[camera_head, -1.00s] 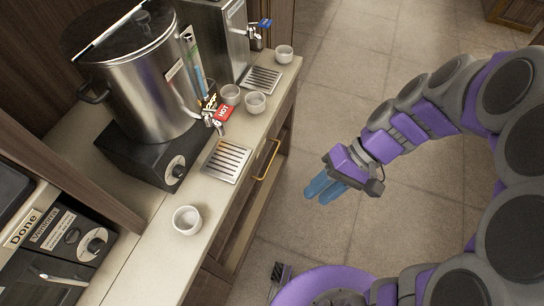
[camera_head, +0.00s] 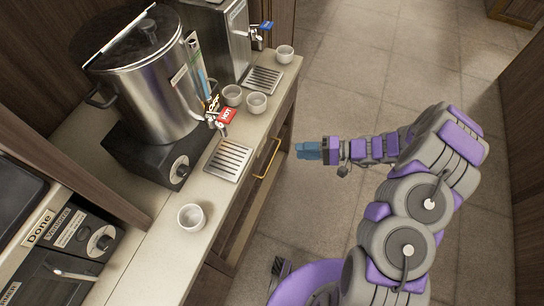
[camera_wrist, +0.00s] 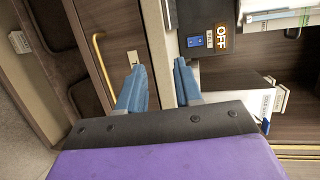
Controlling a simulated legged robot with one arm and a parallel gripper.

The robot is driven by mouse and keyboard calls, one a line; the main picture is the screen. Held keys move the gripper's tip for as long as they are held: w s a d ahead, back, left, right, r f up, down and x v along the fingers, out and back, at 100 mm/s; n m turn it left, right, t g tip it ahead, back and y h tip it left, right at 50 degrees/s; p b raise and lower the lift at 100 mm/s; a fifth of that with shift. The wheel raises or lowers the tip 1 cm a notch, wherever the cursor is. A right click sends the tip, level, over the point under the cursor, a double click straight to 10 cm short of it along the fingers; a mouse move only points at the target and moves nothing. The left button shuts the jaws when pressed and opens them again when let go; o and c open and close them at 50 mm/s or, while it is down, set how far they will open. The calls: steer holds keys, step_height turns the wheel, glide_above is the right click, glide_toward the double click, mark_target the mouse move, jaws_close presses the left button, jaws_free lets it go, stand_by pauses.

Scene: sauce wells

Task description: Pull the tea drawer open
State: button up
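The tea drawer (camera_head: 276,143) is in the wooden counter front, below the worktop edge, and looks shut. Its brass bar handle (camera_head: 267,159) faces the aisle. The handle also shows in the wrist view (camera_wrist: 103,61), left of both fingers, on a brown front with a small pale label (camera_wrist: 132,58). My gripper (camera_head: 298,151) is out over the aisle, right of the handle and apart from it, with blue fingers pointing at the counter. In the wrist view my gripper (camera_wrist: 159,85) has its fingers apart with nothing between them.
On the worktop (camera_head: 147,247) stand a steel urn (camera_head: 150,85) with a red-tagged tap, a drip tray (camera_head: 228,160), a white cup (camera_head: 191,217) and several more cups at the back. A second dispenser (camera_head: 222,40) stands behind. The tiled floor (camera_head: 350,75) right of the counter is clear.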

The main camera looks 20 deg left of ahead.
mark_target(272, 157)
steer(key=w+d+f+m+t+p, duration=0.15)
steer(key=d+f+t, duration=0.3)
steer(key=f, duration=0.95)
steer(key=shift+m+g, duration=0.25)
steer(key=shift+m, duration=0.2)
steer(key=b+x, duration=0.1)
steer(key=x, duration=0.4)
steer(key=b+x, duration=0.1)
steer(key=x, duration=0.5)
steer(key=w+b+x, duration=0.1)
steer(key=b+x, duration=0.1)
steer(key=x, duration=0.4)
steer(key=shift+a+r, duration=0.15)
steer(key=shift+r, duration=0.25)
steer(key=shift+c, duration=0.5)
jaws_close()
steer(key=shift+s, duration=0.1)
